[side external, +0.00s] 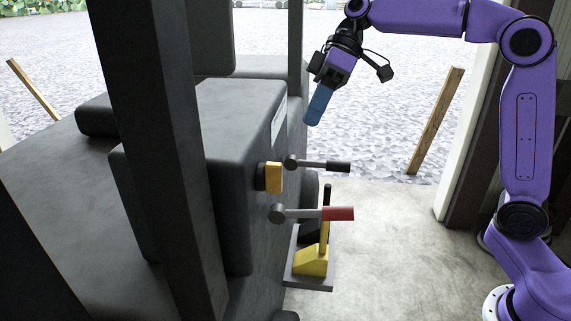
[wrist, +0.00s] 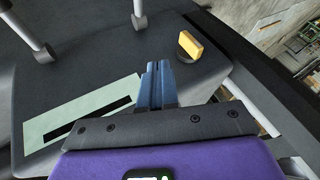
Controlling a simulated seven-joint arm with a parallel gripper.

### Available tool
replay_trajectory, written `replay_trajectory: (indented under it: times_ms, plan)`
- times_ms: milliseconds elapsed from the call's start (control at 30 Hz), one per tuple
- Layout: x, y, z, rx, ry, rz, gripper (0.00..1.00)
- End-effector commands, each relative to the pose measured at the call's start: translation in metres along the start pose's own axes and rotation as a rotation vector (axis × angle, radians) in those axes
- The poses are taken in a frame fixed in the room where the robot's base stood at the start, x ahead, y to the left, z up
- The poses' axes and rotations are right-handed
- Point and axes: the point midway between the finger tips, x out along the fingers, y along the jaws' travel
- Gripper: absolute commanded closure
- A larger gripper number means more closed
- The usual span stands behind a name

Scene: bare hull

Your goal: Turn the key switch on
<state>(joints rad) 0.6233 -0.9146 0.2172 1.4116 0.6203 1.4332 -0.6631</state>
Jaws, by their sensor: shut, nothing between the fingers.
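The key switch appears to be the yellow knob (side external: 273,177) on a round black base, mounted on the dark grey housing. It also shows in the wrist view as a yellow block (wrist: 191,43), up and right of my fingertips. My gripper (side external: 312,119) has blue fingers pointing down, above the knob and slightly right of it in the side view. In the wrist view the blue fingers (wrist: 158,72) are together and empty. They are apart from the knob. No marking of the switch's on or off position is readable.
A black-handled lever (side external: 338,167) and a red-handled lever (side external: 338,214) stick out beside and below the knob. A pale panel with a dark slot (wrist: 60,125) lies on the housing. A dark post (side external: 160,150) stands left. Space right of the levers is clear.

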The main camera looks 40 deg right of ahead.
Motion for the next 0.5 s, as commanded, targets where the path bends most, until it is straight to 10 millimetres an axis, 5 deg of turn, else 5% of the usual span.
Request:
replay_trajectory:
  times_ms: [233, 500]
  plan:
    - [-0.001, 0.007, -0.008, -0.012, 0.027, -0.010, 1.00]
    - [0.043, 0.007, -0.008, -0.010, 0.023, -0.010, 1.00]
